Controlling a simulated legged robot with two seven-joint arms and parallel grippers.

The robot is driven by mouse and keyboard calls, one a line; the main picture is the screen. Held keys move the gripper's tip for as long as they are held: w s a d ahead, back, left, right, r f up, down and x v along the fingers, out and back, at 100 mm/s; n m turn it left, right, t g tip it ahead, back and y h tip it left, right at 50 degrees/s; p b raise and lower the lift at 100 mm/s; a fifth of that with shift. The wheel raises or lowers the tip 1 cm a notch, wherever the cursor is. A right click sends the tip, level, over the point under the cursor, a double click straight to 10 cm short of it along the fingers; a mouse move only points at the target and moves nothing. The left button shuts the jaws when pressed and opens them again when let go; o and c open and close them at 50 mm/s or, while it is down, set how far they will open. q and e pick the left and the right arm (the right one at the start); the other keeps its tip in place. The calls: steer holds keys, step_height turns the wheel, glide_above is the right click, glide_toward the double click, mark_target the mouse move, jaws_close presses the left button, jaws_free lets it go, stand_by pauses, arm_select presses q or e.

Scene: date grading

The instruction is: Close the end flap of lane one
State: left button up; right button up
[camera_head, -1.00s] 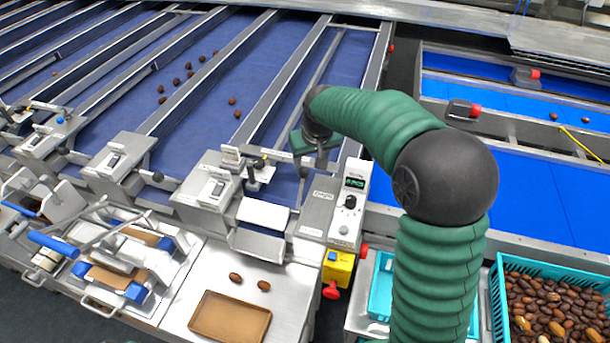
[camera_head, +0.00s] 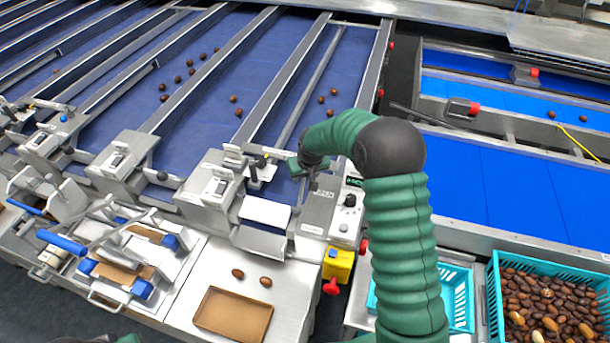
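Lane one seems to be the rightmost narrow blue lane (camera_head: 345,65); no readable label confirms it. At its near end, a pale metal flap plate (camera_head: 265,211) slopes above a steel chute lip (camera_head: 258,242). Whether this flap is open or shut is unclear. My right arm reaches over from the right. Its gripper (camera_head: 312,183) points down at the lane's near end, to the right of and slightly behind the plate, with a visible gap from it. Its fingers are small and dark, so their opening is unclear. My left gripper is out of view.
Several dates (camera_head: 321,99) lie on the rightmost lane. Two dates (camera_head: 237,273) lie on the steel table behind a brown tray (camera_head: 233,314). A control box (camera_head: 348,200) and a yellow box with a red knob (camera_head: 338,264) stand right of the chute. A turquoise crate (camera_head: 492,290) holds dates.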

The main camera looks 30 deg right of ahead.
steer(key=shift+a, duration=0.15)
jaws_close()
stand_by(1.0)
